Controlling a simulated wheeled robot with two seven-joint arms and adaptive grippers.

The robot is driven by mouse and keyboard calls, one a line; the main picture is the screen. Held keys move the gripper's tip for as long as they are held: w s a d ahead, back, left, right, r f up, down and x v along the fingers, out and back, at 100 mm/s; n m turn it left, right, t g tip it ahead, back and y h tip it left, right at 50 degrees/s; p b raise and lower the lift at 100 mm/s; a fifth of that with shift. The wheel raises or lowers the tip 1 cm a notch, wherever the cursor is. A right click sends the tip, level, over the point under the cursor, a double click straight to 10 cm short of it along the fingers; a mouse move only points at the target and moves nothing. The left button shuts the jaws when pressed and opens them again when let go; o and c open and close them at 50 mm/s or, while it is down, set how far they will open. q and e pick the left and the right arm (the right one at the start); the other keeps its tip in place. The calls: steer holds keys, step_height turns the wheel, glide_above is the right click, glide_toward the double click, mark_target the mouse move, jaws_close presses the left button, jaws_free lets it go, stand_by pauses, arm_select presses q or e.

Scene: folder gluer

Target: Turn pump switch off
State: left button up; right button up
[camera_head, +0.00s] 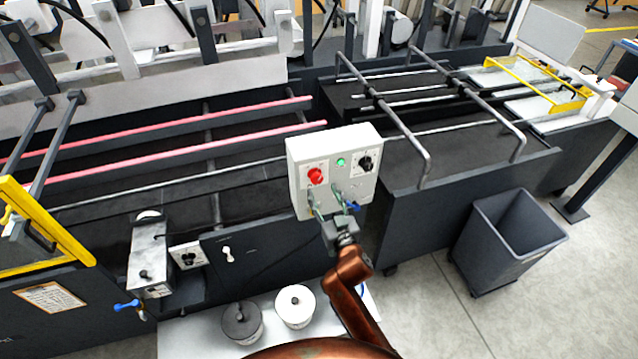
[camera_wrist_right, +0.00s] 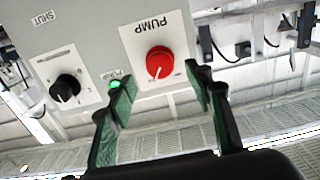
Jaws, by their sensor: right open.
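A pale grey control box (camera_head: 335,150) stands at the front of the machine. The red pump switch (camera_head: 316,175) is a round knob on its left side. In the right wrist view, which is upside down, the red knob (camera_wrist_right: 160,62) sits on a white plate marked PUMP, with a white pointer line toward the picture's lower left. A bright green lamp (camera_wrist_right: 115,83) is beside it. My right gripper (camera_head: 328,202) is open and empty just in front of the box, below the knobs. In the wrist view its green fingertips (camera_wrist_right: 160,90) straddle the knob, apparently without touching it. My left gripper is not visible.
A black knob (camera_head: 366,163) is on the box's right side. Two lidded pots, one grey (camera_head: 241,323) and one white (camera_head: 295,306), stand below on a pale surface. A dark bin (camera_head: 510,235) stands at right. Bent metal rails (camera_head: 405,135) lie behind the box.

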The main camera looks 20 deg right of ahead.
mark_target(318, 181)
steer(key=w, duration=0.5)
steer(key=shift+a, duration=0.1)
steer(key=c, duration=1.2)
